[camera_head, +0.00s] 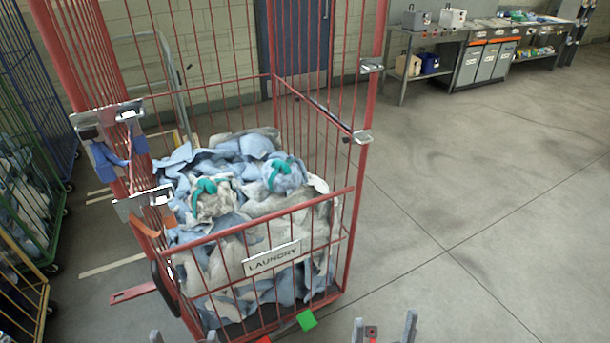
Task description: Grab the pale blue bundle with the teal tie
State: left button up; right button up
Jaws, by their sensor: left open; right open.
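A pale blue bundle with a teal tie (288,181) lies on top of the heap of laundry in the red wire cage cart (345,225), towards its right side. A second bundle, greyish white with a teal tie (214,206), lies to its left and nearer to me. My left gripper (183,338) shows only as fingertips at the bottom edge; it is open and empty. My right gripper (384,330) is at the bottom edge, right of the cart's front; it is open and empty. Both are well short of the bundles.
Loose blue and white cloths (235,150) fill the cart around the bundles. The cart's front has a low barred panel with a LAUNDRY sign (272,259); taller bars rise at the back and sides. Blue and yellow cages (38,95) stand at left. The floor at right is clear.

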aim_at(281, 174)
jog(key=i+j, duration=0.6)
jog(key=j, duration=0.15)
jog(key=i+j+u, duration=0.1)
jog(key=i+j, duration=0.5)
jog(key=j, duration=0.15)
